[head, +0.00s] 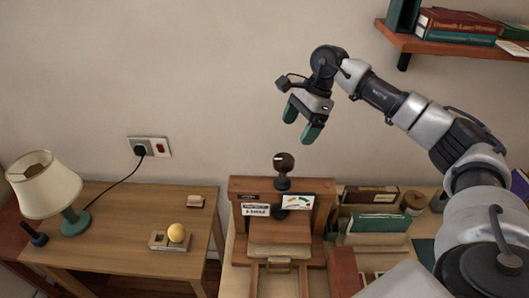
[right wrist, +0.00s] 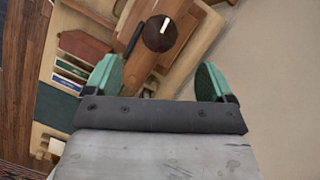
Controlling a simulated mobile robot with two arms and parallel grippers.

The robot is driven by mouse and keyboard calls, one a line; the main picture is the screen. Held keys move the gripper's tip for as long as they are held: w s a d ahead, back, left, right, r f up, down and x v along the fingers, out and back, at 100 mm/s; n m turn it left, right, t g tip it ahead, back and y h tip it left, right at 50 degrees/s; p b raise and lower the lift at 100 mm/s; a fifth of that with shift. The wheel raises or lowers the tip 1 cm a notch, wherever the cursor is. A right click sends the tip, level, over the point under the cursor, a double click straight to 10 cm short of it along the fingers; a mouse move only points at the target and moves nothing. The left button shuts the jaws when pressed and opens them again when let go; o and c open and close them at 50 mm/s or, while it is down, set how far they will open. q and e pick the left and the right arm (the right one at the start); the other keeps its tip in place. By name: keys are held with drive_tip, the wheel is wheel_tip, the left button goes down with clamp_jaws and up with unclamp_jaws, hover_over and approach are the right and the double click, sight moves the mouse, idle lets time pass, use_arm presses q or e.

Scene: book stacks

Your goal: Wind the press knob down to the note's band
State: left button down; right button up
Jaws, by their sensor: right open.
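The press (head: 284,232) is a wooden frame on the right-hand table. Its dark round knob (head: 284,162) stands on a post above the top beam and has a white mark. In the right wrist view the knob (right wrist: 160,33) shows beyond the fingertips, apart from them. The note (head: 256,209) is a white card on the press front with text too small to read. Beside it is a gauge (head: 297,201) with coloured bands. My right gripper (head: 303,122) is open and empty, above the knob; its green fingers also show in the right wrist view (right wrist: 158,80). My left gripper is not in view.
Green and brown boxes (head: 377,223) stand right of the press. A book shelf (head: 440,44) is at upper right.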

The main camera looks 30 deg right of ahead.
sight(284, 159)
drive_tip(key=x, duration=0.1)
drive_tip(key=p+x, duration=0.1)
drive_tip(key=x, duration=0.1)
drive_tip(key=shift+d+f+p, duration=0.15)
drive_tip(key=shift+f+p, duration=0.15)
drive_tip(key=shift+f, duration=0.2)
drive_tip(key=p+x, duration=0.2)
drive_tip(key=x, duration=0.3)
drive_tip(key=shift+a+f, duration=0.15)
drive_tip(key=shift+a, duration=0.1)
drive_tip(key=shift+w+a+f, duration=0.1)
drive_tip(key=shift+a+f, duration=0.05)
drive_tip(key=shift+f, duration=0.5)
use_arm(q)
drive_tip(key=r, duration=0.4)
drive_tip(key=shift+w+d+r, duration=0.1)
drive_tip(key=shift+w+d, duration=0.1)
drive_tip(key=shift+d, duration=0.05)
use_arm(e)
drive_tip(key=c, duration=0.9)
